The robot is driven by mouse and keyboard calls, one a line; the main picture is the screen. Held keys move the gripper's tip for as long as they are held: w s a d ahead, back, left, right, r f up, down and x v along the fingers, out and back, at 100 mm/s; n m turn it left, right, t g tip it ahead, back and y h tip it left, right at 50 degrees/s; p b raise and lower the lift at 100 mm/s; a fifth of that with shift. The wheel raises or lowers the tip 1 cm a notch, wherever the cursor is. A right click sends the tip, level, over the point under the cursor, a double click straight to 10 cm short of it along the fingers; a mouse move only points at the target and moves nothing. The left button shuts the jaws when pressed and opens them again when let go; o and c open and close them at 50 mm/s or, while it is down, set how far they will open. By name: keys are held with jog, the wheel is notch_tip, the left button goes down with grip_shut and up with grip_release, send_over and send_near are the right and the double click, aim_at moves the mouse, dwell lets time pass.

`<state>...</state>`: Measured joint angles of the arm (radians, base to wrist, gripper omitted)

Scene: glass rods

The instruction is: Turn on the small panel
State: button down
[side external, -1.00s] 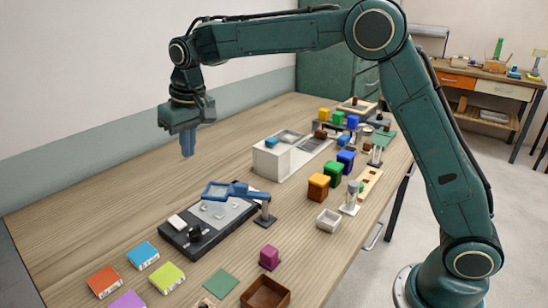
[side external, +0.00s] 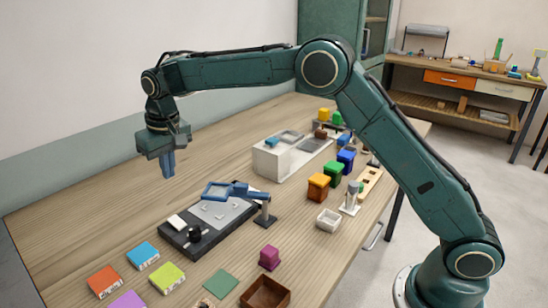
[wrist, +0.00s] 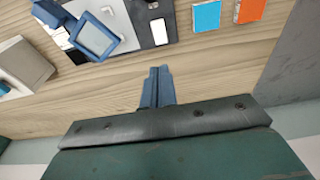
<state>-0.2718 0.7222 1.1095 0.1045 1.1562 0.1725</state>
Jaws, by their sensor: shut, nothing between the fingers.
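The small panel (side external: 226,217) lies on the wooden table, a dark box with a grey plate, a white rocker-like piece (side external: 177,222) and a black knob (side external: 195,235). In the wrist view the panel (wrist: 120,25) is at the top, cut off by the edge, with its white piece (wrist: 160,32) showing. My gripper (side external: 168,174) is shut and empty, pointing down above the table, apart from the panel and on its wall side. Its blue fingers also show in the wrist view (wrist: 158,76), below the white piece. I cannot tell the switch's state.
A blue-framed stand (side external: 236,190) leans over the panel's far part. Orange (side external: 104,281), blue (side external: 142,255) and green (side external: 167,277) flat boxes lie near its front end. A white block (side external: 270,160) stands behind. The table by the wall is clear.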

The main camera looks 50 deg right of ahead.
jog(key=shift+f, duration=0.15)
send_over(174, 219)
jog(key=f, duration=1.1)
jog(key=shift+s+d+f, duration=0.1)
jog(key=shift+s+f, duration=0.15)
jog(key=shift+s, duration=0.15)
jog(key=shift+w+f, duration=0.2)
jog(key=shift+f, duration=0.8)
jog(key=shift+w+f, duration=0.1)
jog(key=shift+f, duration=0.15)
jog(key=shift+s+r, duration=0.15)
jog(key=shift+s, duration=0.65)
